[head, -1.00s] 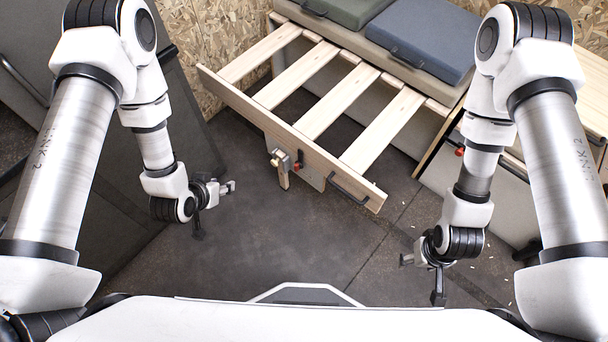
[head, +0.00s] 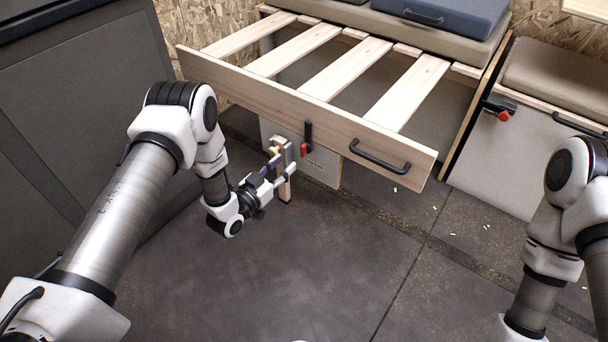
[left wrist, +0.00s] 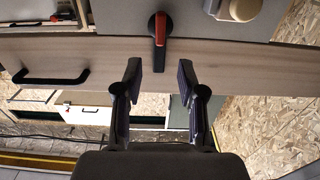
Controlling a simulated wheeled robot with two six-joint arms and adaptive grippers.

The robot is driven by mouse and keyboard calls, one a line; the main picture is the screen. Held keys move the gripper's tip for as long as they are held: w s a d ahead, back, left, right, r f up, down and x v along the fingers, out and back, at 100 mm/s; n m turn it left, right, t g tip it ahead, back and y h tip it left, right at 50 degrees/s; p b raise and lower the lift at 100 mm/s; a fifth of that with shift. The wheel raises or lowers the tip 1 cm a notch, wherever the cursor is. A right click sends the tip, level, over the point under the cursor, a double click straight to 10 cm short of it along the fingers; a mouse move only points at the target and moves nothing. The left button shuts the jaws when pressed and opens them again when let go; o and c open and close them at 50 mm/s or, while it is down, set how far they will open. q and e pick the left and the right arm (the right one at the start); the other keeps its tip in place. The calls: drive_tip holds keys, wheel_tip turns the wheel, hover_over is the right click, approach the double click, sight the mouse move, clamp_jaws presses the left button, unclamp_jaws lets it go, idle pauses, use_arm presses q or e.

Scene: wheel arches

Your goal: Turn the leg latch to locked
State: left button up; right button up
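The left wrist view shows the latch (left wrist: 160,28) ahead, upright between the lines of my fingers. My left gripper (head: 281,156) is open and empty, just in front and to the left of the latch, apart from it in the wrist view (left wrist: 160,76). My right gripper is out of view; only its arm shows at the right.
A black handle (head: 379,157) is on the board to the right. A grey cabinet (head: 515,155) with another red-and-black latch (head: 500,110) stands at right. The middle floor is clear.

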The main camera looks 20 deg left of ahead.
sight(301, 147)
use_arm(q)
drive_tip(key=b+x, duration=0.3)
drive_tip(key=x, duration=0.4)
drive_tip(key=shift+w+d, duration=0.15)
drive_tip(key=shift+w, duration=0.15)
drive_tip(key=shift+r, duration=0.1)
clamp_jaws()
